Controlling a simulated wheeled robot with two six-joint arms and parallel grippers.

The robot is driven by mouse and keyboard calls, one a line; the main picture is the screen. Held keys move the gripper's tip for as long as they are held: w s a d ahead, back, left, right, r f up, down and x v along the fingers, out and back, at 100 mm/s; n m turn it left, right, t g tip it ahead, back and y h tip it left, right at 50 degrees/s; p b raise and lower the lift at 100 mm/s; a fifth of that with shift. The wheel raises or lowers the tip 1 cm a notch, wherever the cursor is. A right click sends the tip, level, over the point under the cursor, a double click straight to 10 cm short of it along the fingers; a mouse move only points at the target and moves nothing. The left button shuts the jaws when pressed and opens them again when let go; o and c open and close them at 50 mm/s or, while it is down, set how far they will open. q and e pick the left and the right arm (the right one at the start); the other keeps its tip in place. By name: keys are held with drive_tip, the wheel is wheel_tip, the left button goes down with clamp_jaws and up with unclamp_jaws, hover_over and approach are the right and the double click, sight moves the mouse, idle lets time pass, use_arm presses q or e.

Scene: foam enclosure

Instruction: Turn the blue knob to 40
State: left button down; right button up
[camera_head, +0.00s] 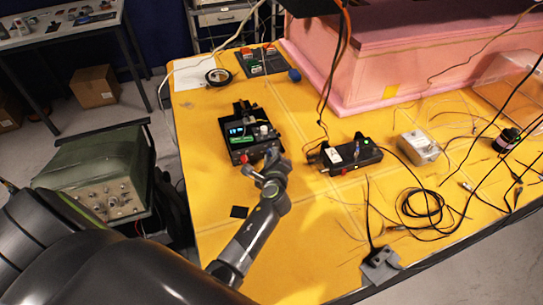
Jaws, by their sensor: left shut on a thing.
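A black device (239,143) with a lit blue display and a green strip stands on the yellow table. My left gripper (270,160) reaches in from below and is at the device's front right corner. It is shut on what appears to be the blue knob, which the jaws hide. The knob's colour, pointer and any scale marks cannot be made out, and the numbers on the display are too small to read. A pale round part (263,130) shows on top of the device, behind the gripper. My right gripper is not in view.
A second black box (345,156) stands right of the gripper, with a grey metal box (419,147) beyond it. Loose black cables (425,206) cover the table's right. A pink foam enclosure (400,65) stands at the back. A blue round object (294,75) lies near a dark panel.

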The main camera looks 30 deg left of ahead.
use_arm(q)
drive_tip(key=m+p, duration=0.1)
drive_tip(key=p, duration=0.1)
drive_tip(key=m+g+p, duration=0.1)
drive_tip(key=p, duration=0.1)
drive_tip(key=shift+w+d+r+m+g, duration=0.1)
drive_tip(key=shift+r+m+g, duration=0.2)
drive_tip(key=shift+r, duration=0.1)
drive_tip(key=shift+w+f+m+g+y+p, duration=0.1)
drive_tip(key=shift+m+g+y+p, duration=0.45)
drive_tip(key=shift+m+p, duration=0.4)
drive_tip(key=shift+d+m+g+y, duration=0.1)
drive_tip(key=shift+m+g+y, duration=0.25)
drive_tip(key=shift+m, duration=0.2)
drive_tip(key=shift+w+d+f+m+g+y, duration=0.1)
drive_tip(key=shift+m+g+y, duration=0.2)
drive_tip(key=shift+m, duration=0.3)
drive_tip(key=shift+w+m+g+y, duration=0.1)
drive_tip(key=shift+m+g+y, duration=0.15)
drive_tip(key=shift+m, duration=0.35)
drive_tip(key=m+g+y, duration=0.1)
drive_tip(key=m, duration=0.1)
drive_tip(key=m+y, duration=0.1)
drive_tip(key=shift+w+d+f+m+g, duration=0.1)
drive_tip(key=shift+m+g, duration=0.25)
drive_tip(key=shift+m, duration=0.05)
drive_tip(key=c, duration=1.3)
unclamp_jaws()
drive_tip(key=shift+o, duration=0.2)
drive_tip(key=shift+d, duration=0.1)
